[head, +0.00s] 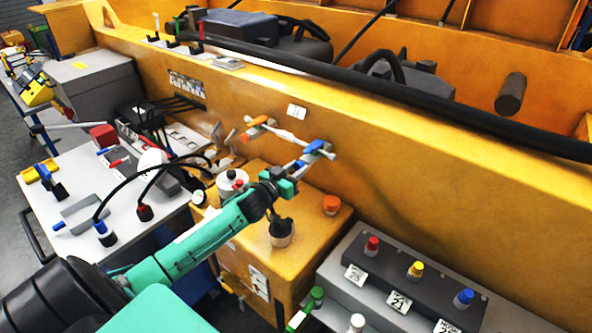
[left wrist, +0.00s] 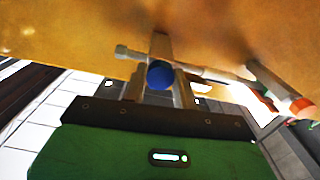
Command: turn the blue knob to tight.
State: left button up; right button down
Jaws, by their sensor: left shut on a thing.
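The blue knob (head: 317,147) sits on a pale metal fitting in front of the yellow-orange machine wall. In the left wrist view its round blue end (left wrist: 160,75) shows between the two fingers. My left gripper (head: 305,161) reaches it from the lower left and is shut on it; the fingers also show in the left wrist view (left wrist: 160,90). The exact finger contact is partly hidden, and I cannot read a tight mark. My right gripper is not in view.
A similar fitting with an orange handle (head: 258,122) is close on the left. Below stands a yellow cabinet (head: 310,230) with an orange cap (head: 331,204). A dark button box (head: 415,275) is at the lower right. A cluttered white table (head: 75,220) is at the left.

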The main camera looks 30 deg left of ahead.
pick_arm(q)
jog(key=m+b, duration=0.1)
jog(key=m, duration=0.8)
jog(key=shift+f+m+b, duration=0.1)
jog(key=shift+m+b, duration=0.25)
jog(key=shift+m, duration=0.05)
jog(key=shift+m+b, duration=0.8)
jog(key=shift+m, duration=4.2)
jog(key=o, duration=1)
jog(key=shift+c, duration=0.2)
jog(key=shift+s, duration=0.1)
